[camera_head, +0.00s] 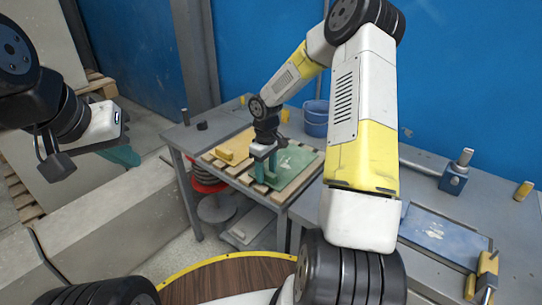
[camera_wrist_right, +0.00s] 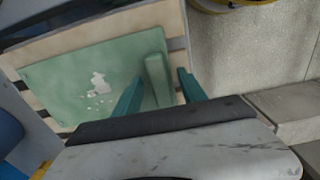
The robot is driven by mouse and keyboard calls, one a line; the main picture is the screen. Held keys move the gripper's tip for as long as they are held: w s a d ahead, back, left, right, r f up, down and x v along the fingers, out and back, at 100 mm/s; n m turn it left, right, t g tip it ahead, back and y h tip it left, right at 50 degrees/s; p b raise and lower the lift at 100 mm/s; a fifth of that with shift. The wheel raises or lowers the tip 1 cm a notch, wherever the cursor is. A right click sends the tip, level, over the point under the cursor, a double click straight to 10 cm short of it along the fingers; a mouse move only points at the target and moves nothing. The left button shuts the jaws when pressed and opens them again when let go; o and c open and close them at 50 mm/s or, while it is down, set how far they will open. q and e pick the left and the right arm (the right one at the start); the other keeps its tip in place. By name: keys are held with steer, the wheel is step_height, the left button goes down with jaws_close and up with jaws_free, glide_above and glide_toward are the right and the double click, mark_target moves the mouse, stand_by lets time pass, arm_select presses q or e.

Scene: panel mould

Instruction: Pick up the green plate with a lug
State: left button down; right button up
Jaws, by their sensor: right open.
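The green plate (camera_head: 298,166) lies flat on a slatted wooden pallet on the grey table. In the right wrist view the plate (camera_wrist_right: 80,85) shows pale chipped marks, and its raised lug (camera_wrist_right: 157,80) stands along one edge. My right gripper (camera_head: 265,171) is over the plate's left side. In its wrist view the teal fingers (camera_wrist_right: 160,76) are open, one on each side of the lug, with visible gaps; whether they touch it lower down I cannot tell. My left gripper (camera_head: 124,155) hangs at the far left, away from the table; its finger gap is not clear.
A yellow piece (camera_head: 235,147) lies left of the plate on the pallet (camera_head: 245,178). A blue bucket (camera_head: 315,120) stands behind. On the right are a blue panel (camera_head: 440,232) with yellow clamps and a blue block (camera_head: 454,181). A red stool (camera_head: 207,187) is under the table.

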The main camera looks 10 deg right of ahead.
steer(key=shift+f, duration=0.2)
jaws_close()
stand_by(1.3)
